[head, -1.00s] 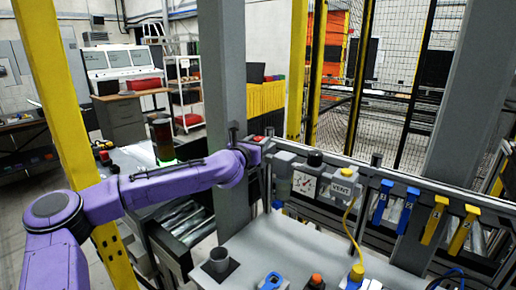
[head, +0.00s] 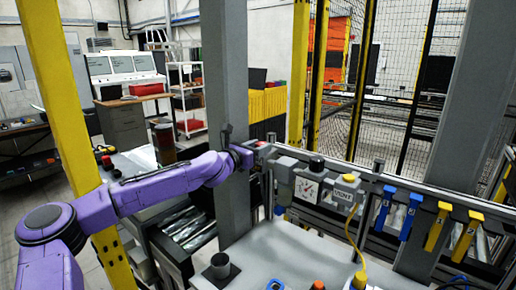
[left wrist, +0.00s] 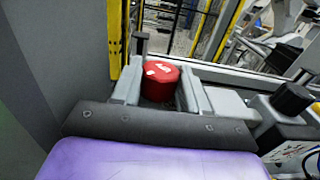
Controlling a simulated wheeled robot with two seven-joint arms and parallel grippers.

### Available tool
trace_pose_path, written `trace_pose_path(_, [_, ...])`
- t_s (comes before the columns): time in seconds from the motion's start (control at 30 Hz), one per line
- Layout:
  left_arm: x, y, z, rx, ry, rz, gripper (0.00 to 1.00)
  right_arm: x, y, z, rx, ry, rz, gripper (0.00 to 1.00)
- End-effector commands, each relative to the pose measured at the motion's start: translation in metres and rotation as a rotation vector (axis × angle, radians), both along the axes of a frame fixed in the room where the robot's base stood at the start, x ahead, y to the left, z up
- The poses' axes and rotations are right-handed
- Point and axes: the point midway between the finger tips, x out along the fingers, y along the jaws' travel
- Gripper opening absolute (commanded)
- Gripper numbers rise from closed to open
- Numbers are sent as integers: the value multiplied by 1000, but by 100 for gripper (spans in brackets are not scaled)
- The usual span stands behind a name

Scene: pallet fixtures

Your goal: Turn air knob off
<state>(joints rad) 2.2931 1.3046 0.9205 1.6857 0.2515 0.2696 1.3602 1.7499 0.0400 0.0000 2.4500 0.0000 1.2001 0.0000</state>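The red knob (left wrist: 160,78), round with a white mark on top, is on the grey air unit beside the post. My left gripper (left wrist: 160,90) has one finger on each side of it. The fingers are apart, and narrow gaps seem to show beside the knob, so it looks open around the knob rather than clamped. In the head view my purple left arm reaches across to the left gripper (head: 250,150) at the unit's left end. The knob is hardly visible there. My right gripper is not in view.
The grey post (head: 231,110) stands close beside my left gripper. Right of it are a pressure gauge (head: 306,190), a black knob (head: 316,163) and a grey VENT block (head: 344,193) with a yellow cable. Blue and yellow clips (head: 412,214) hang further right.

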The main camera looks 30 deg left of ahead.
Motion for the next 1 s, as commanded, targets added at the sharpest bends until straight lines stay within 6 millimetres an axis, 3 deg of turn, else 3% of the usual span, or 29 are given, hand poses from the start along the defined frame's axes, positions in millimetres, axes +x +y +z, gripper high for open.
trace_pose_path(0.03, [0,0,1,0,-1,0,59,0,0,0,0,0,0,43])
trace_pose_path(0.07, [0,0,1,0,-1,0,69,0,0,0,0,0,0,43])
trace_pose_path(0.43, [-7,2,2,-1,-3,2,69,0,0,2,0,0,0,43])
trace_pose_path(0.8, [-82,8,5,-9,-2,0,69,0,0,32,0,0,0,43])
trace_pose_path(1.0, [-103,10,1,-5,0,0,69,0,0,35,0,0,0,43])
